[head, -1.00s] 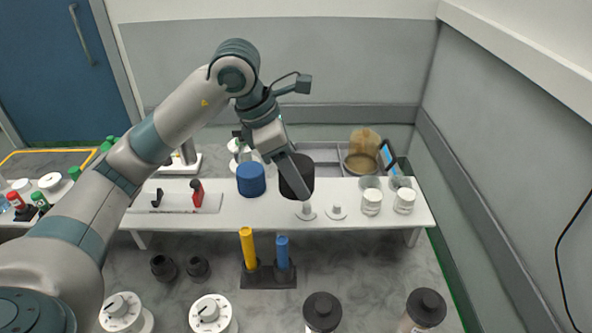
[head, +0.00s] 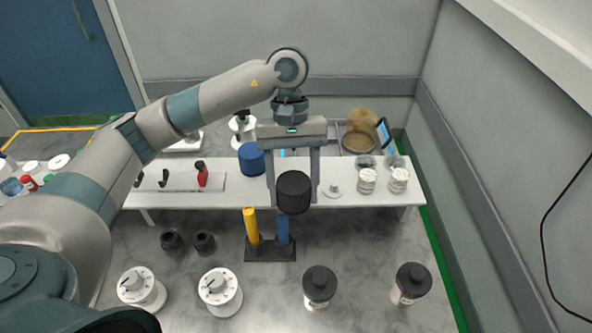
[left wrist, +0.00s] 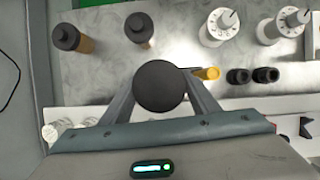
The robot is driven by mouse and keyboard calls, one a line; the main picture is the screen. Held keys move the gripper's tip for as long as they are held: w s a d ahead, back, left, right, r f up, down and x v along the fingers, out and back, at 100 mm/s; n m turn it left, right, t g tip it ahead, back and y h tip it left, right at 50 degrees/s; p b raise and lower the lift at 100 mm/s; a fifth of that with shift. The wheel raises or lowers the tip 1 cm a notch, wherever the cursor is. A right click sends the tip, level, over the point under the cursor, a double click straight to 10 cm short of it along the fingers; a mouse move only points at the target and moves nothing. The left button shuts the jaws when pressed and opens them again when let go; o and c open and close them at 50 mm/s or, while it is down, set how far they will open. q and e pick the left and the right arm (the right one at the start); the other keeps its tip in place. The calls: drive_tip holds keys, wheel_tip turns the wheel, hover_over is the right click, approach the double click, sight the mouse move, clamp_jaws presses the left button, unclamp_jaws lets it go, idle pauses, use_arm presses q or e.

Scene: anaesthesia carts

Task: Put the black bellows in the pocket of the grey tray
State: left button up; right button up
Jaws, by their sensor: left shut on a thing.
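The black bellows (head: 294,192) is a short dark cylinder between the fingers of my left gripper (head: 292,188), which is shut on it and points down. In the head view it appears in front of the white shelf's front part, apparently raised; its exact height is hard to tell. In the left wrist view the bellows (left wrist: 159,86) shows as a round dark end between the two fingers. The grey tray (head: 334,150) is at the back of the shelf, behind the gripper and partly hidden by it. Its pocket cannot be made out clearly. My right gripper is not in view.
A blue bellows (head: 251,158) stands left of the gripper on the white shelf (head: 240,199). A tan bag (head: 361,122) is at the tray's right part. White jars (head: 367,180) stand at the right. Yellow (head: 251,226) and blue upright cylinders stand in front, below the shelf.

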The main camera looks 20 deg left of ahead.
use_arm(q)
drive_tip(key=m, duration=0.2)
drive_tip(key=s+m+y+p, duration=0.1)
drive_tip(key=m, duration=0.1)
drive_tip(key=s+m+y, duration=0.1)
drive_tip(key=m, duration=0.1)
drive_tip(key=shift+a+f+g, duration=0.1)
drive_tip(key=shift+f+g, duration=0.1)
drive_tip(key=shift+g, duration=0.1)
